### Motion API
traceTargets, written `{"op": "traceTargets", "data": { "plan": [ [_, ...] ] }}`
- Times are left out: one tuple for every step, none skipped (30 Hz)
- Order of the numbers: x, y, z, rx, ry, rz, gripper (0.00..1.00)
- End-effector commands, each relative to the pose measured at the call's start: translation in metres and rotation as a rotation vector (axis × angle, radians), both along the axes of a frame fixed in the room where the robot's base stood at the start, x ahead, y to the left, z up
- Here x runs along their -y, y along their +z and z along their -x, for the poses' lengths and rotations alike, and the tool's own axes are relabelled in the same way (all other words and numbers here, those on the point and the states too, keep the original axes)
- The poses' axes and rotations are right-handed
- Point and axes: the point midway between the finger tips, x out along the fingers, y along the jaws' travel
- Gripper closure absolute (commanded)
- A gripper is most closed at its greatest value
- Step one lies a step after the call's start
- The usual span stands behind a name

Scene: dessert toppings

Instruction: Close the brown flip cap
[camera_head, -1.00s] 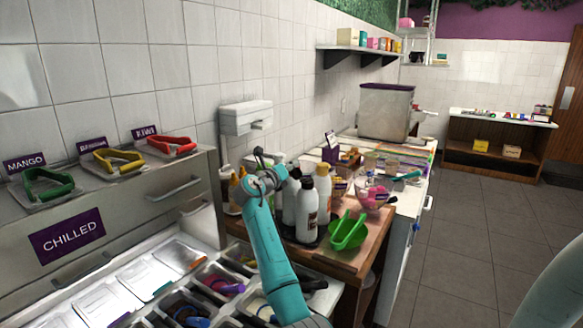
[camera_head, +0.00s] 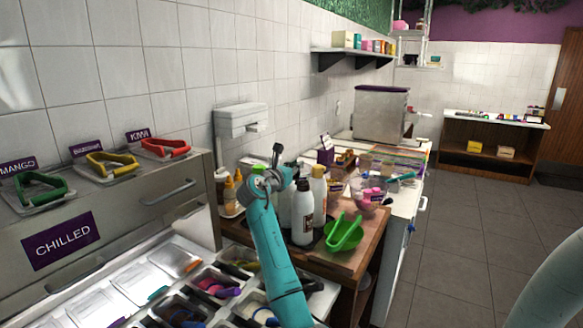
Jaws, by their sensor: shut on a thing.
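Several tall bottles stand together on the wooden counter beyond my arm. A white bottle (camera_head: 302,222) with a dark cap (camera_head: 303,185) is in front, and a yellowish bottle (camera_head: 319,190) with a pale cap stands behind it. I cannot make out which cap is the brown flip cap, or whether it is open. My gripper (camera_head: 277,152) is small and dark at the end of my teal arm, above and left of the front bottle. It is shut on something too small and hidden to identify. My arm covers part of the bottle group.
A green scoop (camera_head: 344,232) lies right of the bottles. Small orange-yellow bottles (camera_head: 233,190) stand left of my arm. Topping bins with coloured handles (camera_head: 217,287) lie in front. The floor on the right is clear.

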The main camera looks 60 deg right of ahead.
Motion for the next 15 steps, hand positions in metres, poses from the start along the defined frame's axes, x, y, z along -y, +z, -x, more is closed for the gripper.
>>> {"op": "traceTargets", "data": {
  "plan": [
    [0.0,0.0,0.003,0.044,-0.001,-0.004,1.0],
    [0.0,0.0,0.005,0.073,-0.001,-0.007,1.0],
    [0.0,-0.001,0.007,0.11,0.0,-0.009,1.0],
    [0.0,-0.001,0.008,0.139,0.0,-0.012,1.0],
    [0.0,-0.001,0.01,0.167,0.0,-0.014,1.0],
    [0.001,-0.001,0.012,0.205,0.0,-0.018,1.0],
    [0.001,-0.001,0.013,0.233,0.0,-0.02,1.0],
    [0.001,-0.002,0.015,0.261,0.0,-0.022,1.0],
    [0.001,-0.002,0.017,0.299,0.0,-0.025,1.0],
    [0.001,-0.002,0.019,0.328,0.0,-0.026,1.0],
    [0.001,-0.002,0.02,0.356,0.0,-0.029,1.0],
    [0.002,-0.003,0.022,0.394,0.0,-0.032,1.0],
    [0.002,-0.003,0.024,0.422,-0.001,-0.034,1.0],
    [0.002,-0.004,0.025,0.451,-0.001,-0.036,1.0],
    [0.002,-0.005,0.027,0.487,-0.001,-0.039,1.0]
  ]
}}
